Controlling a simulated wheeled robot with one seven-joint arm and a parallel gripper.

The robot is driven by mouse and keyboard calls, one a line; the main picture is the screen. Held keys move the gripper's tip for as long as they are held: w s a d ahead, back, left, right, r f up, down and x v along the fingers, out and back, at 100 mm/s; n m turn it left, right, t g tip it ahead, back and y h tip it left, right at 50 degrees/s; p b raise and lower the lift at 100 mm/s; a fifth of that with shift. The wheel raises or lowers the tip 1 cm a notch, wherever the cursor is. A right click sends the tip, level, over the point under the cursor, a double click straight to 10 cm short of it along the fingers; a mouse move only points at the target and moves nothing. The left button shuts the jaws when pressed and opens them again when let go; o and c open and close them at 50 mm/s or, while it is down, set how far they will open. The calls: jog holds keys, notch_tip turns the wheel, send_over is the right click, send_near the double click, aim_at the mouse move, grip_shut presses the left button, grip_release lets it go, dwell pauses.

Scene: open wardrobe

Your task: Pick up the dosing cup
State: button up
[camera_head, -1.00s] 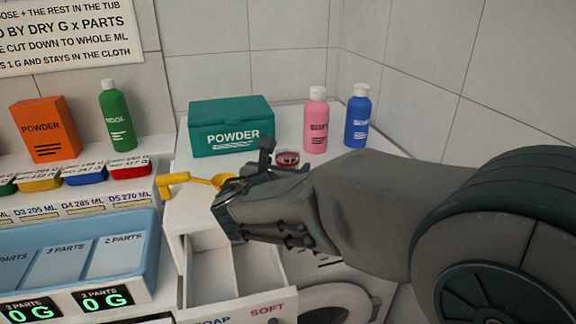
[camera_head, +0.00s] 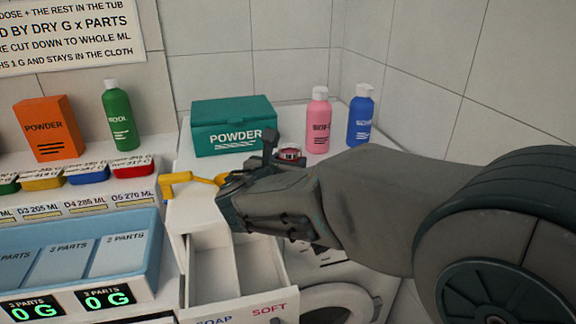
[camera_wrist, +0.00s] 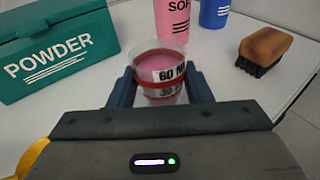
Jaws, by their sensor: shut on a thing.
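The dosing cup (camera_wrist: 160,72) is a small clear cup with a red band, "60" and "30" marks and pink inside. It stands between the fingers of my gripper (camera_wrist: 161,90) in the wrist view, and the fingers are shut on it from both sides.
A teal powder box (camera_head: 232,128) is left of the cup. A pink bottle (camera_head: 318,122) and a blue bottle (camera_head: 360,118) stand behind it. A brush (camera_wrist: 265,50) lies right. An open drawer (camera_head: 235,280) is below.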

aim_at(293, 144)
notch_tip(293, 144, up, 3)
jog(key=shift+r, duration=0.1)
jog(key=s+d+r, duration=0.6)
jog(key=d, duration=0.4)
jog(key=shift+r, duration=0.4)
jog(key=shift+d, duration=0.15)
dwell(1.3)
